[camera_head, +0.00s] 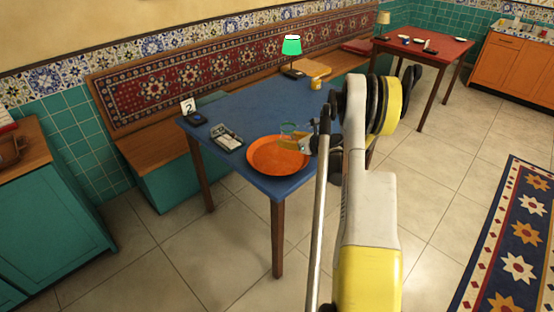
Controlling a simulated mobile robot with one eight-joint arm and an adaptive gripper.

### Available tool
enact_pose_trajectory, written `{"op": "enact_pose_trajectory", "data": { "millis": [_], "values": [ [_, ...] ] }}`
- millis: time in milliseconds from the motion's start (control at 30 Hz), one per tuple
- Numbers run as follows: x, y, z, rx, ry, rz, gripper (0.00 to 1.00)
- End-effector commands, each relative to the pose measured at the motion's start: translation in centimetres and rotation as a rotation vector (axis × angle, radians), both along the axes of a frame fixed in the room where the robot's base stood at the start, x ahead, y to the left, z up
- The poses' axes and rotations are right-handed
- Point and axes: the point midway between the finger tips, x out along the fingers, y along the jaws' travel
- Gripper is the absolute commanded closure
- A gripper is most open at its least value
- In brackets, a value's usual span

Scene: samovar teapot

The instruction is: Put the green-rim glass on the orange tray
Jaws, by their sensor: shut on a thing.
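The orange tray (264,163) is a round, shallow dish on the near end of the blue table. The green-rim glass (288,128) is small and see-through, and it shows over the far part of the tray. My gripper (296,140) reaches in from the right and is shut on the glass. The gripper and its yellow part hide the lower part of the glass. I cannot tell whether the glass touches the tray or is held just above it.
A bench (160,142) runs behind. The table's middle is clear.

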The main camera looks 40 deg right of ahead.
Motion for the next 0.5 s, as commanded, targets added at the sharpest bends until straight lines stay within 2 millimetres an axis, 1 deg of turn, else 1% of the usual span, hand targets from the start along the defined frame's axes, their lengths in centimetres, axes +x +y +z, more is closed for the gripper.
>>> {"op": "enact_pose_trajectory", "data": {
  "millis": [33, 100, 200, 367, 500],
  "values": [
    [0.6, 1.1, -1.1, -0.001, -0.001, 0.003, 0.84],
    [1.2, 2.1, -1.7, 0.0, -0.001, 0.002, 0.84],
    [1.8, 2.9, -2.2, 0.0, -0.001, 0.0, 0.84],
    [1.9, 3.3, -3.0, 0.0, 0.0, -0.001, 0.84],
    [1.9, 3.2, -5.3, 0.0, 0.0, -0.001, 0.84]
  ]
}}
